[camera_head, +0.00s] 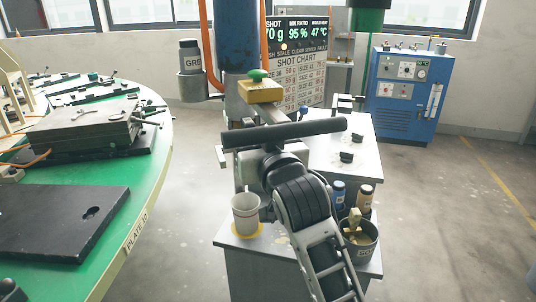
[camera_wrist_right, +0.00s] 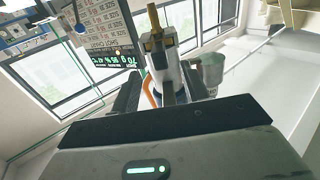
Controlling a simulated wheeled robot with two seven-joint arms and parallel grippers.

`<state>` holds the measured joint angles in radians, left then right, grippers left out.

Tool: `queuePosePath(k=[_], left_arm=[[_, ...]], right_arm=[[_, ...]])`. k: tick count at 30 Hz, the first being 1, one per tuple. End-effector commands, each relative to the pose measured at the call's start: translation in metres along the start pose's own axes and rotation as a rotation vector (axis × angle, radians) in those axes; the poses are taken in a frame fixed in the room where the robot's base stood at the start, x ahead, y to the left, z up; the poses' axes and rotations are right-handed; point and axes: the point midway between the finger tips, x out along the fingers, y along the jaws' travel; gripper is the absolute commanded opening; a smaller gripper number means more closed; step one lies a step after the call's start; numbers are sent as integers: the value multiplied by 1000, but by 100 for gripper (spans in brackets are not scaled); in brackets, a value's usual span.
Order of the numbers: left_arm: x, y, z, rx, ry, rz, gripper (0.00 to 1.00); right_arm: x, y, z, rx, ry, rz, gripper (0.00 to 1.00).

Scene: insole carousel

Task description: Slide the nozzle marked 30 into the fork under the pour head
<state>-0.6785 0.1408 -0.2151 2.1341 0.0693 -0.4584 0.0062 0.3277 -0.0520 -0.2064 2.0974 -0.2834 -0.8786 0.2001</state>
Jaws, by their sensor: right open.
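A brass-coloured block with a green knob (camera_head: 260,88) shows just below the blue column (camera_head: 237,40) in the head view. I cannot tell whether it is a nozzle or part of the pour head. No mark 30 is readable, and the fork cannot be made out. My right gripper (camera_head: 262,118) is in front of the block, partly hidden by its own dark crossbar. In the right wrist view its two fingers (camera_wrist_right: 160,78) stand apart, with a pale body with a brass tip (camera_wrist_right: 155,42) seen between and beyond them. My left gripper is not in view.
Several black knobs (camera_head: 346,157) stand on the grey cart top. A pale mug (camera_head: 246,213), small bottles (camera_head: 365,196) and a dark pot (camera_head: 359,240) stand near my right arm. A green round table (camera_head: 150,190) is at left, a blue cabinet (camera_head: 410,97) at back right.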

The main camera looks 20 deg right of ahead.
Motion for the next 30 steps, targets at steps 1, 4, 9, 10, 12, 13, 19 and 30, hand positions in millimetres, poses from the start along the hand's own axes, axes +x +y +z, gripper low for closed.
queuePosePath(k=[1,4,9,10,12,13,19,30], left_arm=[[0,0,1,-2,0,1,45],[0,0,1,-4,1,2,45],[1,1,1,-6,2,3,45],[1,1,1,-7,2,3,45],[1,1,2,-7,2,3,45],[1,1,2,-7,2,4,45],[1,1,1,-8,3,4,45],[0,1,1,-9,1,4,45]], right_arm=[[-13,0,1,3,0,-1,45],[-33,0,1,2,-1,-1,45],[-58,0,0,1,0,-1,45],[-61,0,0,1,0,-1,45],[-65,0,0,1,0,0,45],[-66,0,0,1,1,0,45],[-68,0,0,1,0,0,45],[-68,-1,11,-5,-20,-8,45]])
